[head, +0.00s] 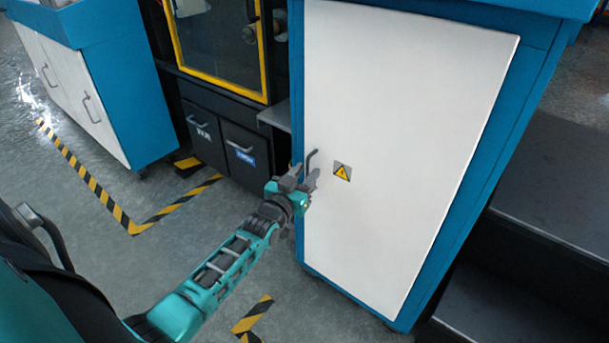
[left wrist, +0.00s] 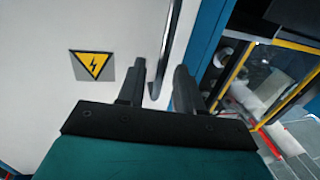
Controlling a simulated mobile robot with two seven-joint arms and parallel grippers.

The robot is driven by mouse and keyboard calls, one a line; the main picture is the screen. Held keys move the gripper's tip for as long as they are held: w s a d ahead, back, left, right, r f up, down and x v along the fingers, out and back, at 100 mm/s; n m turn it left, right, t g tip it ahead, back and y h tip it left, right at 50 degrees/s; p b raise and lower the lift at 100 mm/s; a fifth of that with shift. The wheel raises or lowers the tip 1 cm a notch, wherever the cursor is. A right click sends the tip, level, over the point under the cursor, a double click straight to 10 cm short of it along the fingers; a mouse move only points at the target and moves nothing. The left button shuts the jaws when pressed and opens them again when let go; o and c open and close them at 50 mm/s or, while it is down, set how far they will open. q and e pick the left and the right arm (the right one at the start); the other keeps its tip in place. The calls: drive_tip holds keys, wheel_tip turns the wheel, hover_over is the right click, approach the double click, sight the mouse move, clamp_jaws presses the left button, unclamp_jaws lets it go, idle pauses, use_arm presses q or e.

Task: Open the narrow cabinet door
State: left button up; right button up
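The narrow cabinet door (head: 410,140) is a tall white panel in a blue cabinet frame (head: 512,130). It looks closed. Its dark bar handle (head: 311,158) is near the left edge, left of a yellow warning sign (head: 342,171). My left gripper (head: 305,175) is at the handle's lower end, with its fingers open. In the left wrist view, the handle (left wrist: 170,45) runs down between the two spread fingers of the gripper (left wrist: 159,87). I cannot tell whether a finger touches it. My right gripper is not in view.
A dark machine with a yellow-framed window (head: 215,50) and low black drawers (head: 225,140) stands left of the cabinet. Another blue-and-white cabinet (head: 75,80) is at far left. Dark steps (head: 540,250) are at right. Grey floor with striped tape (head: 130,225) lies open at left.

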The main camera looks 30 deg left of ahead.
use_arm(q)
clamp_jaws()
idle(1.2)
